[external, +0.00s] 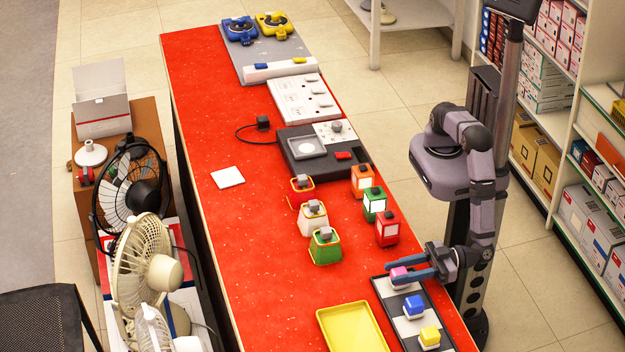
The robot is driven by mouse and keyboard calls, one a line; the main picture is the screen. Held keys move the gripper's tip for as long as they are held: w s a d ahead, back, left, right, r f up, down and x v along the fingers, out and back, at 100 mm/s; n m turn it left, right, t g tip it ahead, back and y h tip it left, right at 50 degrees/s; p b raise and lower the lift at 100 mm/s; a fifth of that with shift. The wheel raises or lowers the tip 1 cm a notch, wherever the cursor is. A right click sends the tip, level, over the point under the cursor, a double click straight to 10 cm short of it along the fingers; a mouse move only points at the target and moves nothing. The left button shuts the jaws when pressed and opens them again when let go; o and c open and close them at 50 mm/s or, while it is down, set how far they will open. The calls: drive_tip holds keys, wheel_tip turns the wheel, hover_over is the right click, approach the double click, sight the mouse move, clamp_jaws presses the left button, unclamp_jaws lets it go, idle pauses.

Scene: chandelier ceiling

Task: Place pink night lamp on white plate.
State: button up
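The pink night lamp (399,272) is at the far end of a black-and-white checkered board (411,326), near the right edge of the red counter. My gripper (397,272) reaches in from the right, with its blue fingers on either side of the lamp. I cannot tell whether the fingers touch or grip it, or whether it is lifted off the board. The white plate (227,177), flat and square, lies empty on the left part of the counter.
A blue lamp (413,306) and a yellow lamp (429,337) stand on the same board. A yellow tray (352,328) is to its left. Several colored lantern-like items, including a green one (324,246), stand mid-counter between board and plate. The counter's left front is clear.

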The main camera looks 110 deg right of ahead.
drive_tip(key=shift+r, duration=0.15)
drive_tip(key=shift+c, duration=0.5)
wheel_tip(320, 180, up, 10)
drive_tip(key=shift+f+b, duration=0.1)
drive_tip(key=shift+b, duration=0.45)
wheel_tip(320, 180, up, 8)
drive_tip(key=p, duration=0.8)
hover_over(400, 271)
wheel_tip(400, 271, down, 8)
drive_tip(key=b, duration=0.8)
drive_tip(key=shift+f, duration=0.1)
drive_tip(key=shift+f+p, duration=0.7)
drive_tip(key=shift+f, duration=4)
